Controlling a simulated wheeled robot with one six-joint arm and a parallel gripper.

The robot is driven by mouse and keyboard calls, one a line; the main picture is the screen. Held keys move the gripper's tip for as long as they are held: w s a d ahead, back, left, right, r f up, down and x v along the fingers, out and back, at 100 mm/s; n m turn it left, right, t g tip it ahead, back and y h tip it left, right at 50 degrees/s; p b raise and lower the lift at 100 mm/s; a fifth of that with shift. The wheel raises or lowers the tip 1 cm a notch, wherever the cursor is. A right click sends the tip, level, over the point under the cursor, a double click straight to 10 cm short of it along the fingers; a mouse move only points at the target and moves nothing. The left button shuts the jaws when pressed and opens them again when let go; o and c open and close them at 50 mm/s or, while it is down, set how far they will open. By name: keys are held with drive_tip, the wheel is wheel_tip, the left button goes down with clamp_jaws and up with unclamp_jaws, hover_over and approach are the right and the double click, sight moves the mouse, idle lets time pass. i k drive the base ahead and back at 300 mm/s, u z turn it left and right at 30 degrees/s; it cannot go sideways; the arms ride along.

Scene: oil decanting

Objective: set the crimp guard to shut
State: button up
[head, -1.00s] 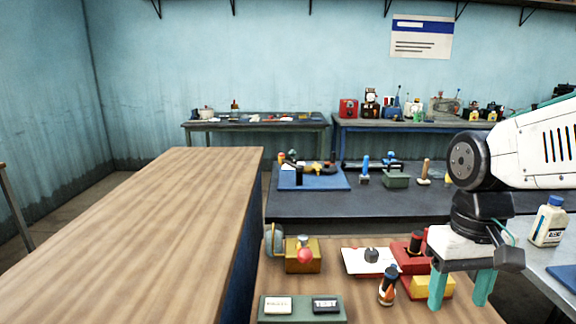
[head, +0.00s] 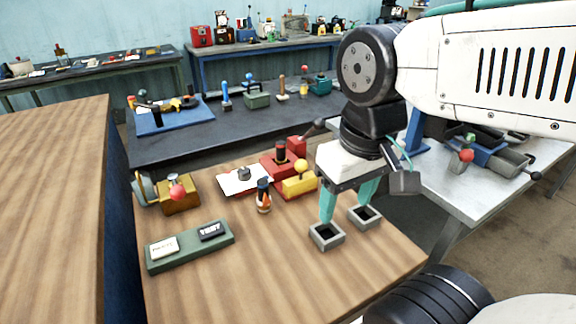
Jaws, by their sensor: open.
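No part is plainly marked as the crimp guard, and I cannot tell which it is or how it is set. A red device (head: 272,167) with a black upright cylinder stands at the back of the wooden bench.
A green tray (head: 190,247) holds a white and a black labelled block. A dark bottle (head: 263,196) with orange stands mid-bench, near a white plate (head: 243,180). Bare wood lies in front.

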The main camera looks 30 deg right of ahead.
sight(293, 186)
drive_tip(key=k, duration=1)
drive_tip(key=z, duration=1.05)
drive_tip(key=i, duration=0.8)
drive_tip(key=u, duration=1.05)
